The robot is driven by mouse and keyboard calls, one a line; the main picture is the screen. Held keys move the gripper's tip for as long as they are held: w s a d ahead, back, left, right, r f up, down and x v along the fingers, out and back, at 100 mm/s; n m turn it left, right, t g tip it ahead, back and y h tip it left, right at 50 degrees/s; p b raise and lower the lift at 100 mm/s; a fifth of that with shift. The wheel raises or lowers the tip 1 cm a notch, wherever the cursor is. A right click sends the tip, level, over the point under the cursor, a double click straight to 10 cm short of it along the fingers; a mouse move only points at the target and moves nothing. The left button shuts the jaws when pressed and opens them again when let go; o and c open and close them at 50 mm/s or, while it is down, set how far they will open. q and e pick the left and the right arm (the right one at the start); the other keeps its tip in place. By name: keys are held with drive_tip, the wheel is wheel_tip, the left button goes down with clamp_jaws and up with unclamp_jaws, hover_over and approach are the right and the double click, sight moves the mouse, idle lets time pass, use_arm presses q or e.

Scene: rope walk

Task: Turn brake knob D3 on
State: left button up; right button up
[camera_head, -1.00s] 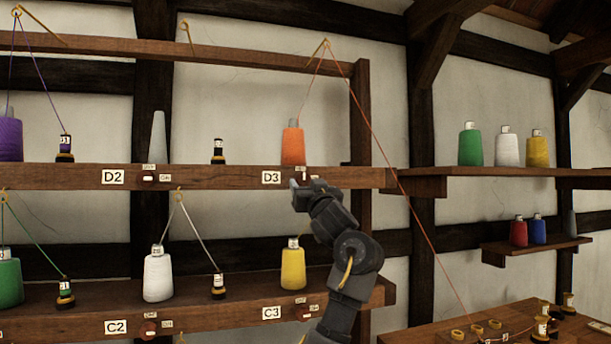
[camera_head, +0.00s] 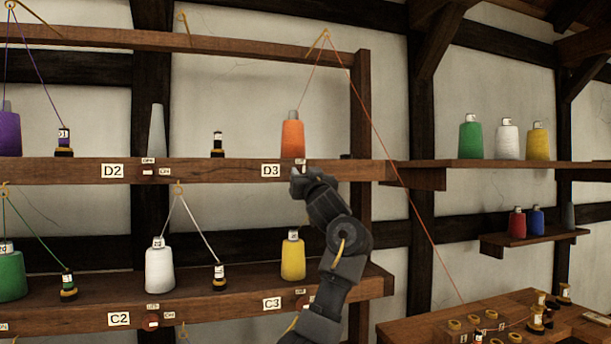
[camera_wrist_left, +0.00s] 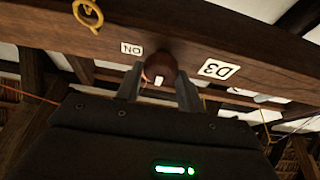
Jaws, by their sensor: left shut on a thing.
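The D3 brake knob (camera_wrist_left: 162,64) is a dark red round knob with a white mark, on the front of the upper wooden beam. In the left wrist view its mark points down the picture, not sideways toward the ON label (camera_wrist_left: 132,49). My left gripper (camera_wrist_left: 158,88) has one finger on each side of the knob and is shut on it. In the head view the left gripper (camera_head: 298,178) hides the knob, just right of the D3 plate (camera_head: 271,170). The D3 plate also shows upside down in the left wrist view (camera_wrist_left: 218,69). My right gripper is not in view.
An orange cone (camera_head: 292,138) stands on the shelf above the knob. Its orange thread (camera_head: 385,142) runs over a hook and down right to the table (camera_head: 420,331). A yellow cone (camera_head: 292,258) stands on the shelf below. A yellow ring (camera_wrist_left: 88,13) hangs near the beam.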

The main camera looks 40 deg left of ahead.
use_arm(q)
drive_tip(key=shift+m, duration=0.4)
drive_tip(key=m+t+h, duration=0.1)
drive_tip(key=m, duration=0.1)
drive_tip(key=m+t+h, duration=0.1)
drive_tip(key=m, duration=0.2)
drive_tip(key=shift+s, duration=0.1)
drive_tip(key=m+h, duration=0.1)
drive_tip(key=m, duration=0.1)
drive_tip(key=m+t+h+p, duration=0.1)
drive_tip(key=m, duration=0.2)
drive_tip(key=shift+a+r+h, duration=0.1)
drive_tip(key=shift+r+h, duration=0.05)
drive_tip(key=shift+h, duration=0.15)
drive_tip(key=m+h+p, duration=0.1)
drive_tip(key=m, duration=0.2)
drive_tip(key=m+h+p, duration=0.1)
drive_tip(key=m, duration=0.2)
drive_tip(key=shift+s+a+r+m+h+p, duration=0.1)
drive_tip(key=shift+s+m+h+p, duration=0.05)
drive_tip(key=shift+m+h+p, duration=0.2)
drive_tip(key=m+h+p, duration=0.1)
drive_tip(key=m+p, duration=0.1)
drive_tip(key=m, duration=0.1)
drive_tip(key=shift+m+g, duration=0.3)
drive_tip(key=shift+m, duration=0.05)
drive_tip(key=shift+m+h+p, duration=0.25)
drive_tip(key=shift+m+p, duration=0.15)
drive_tip(key=shift+m, duration=0.1)
drive_tip(key=o, duration=1)
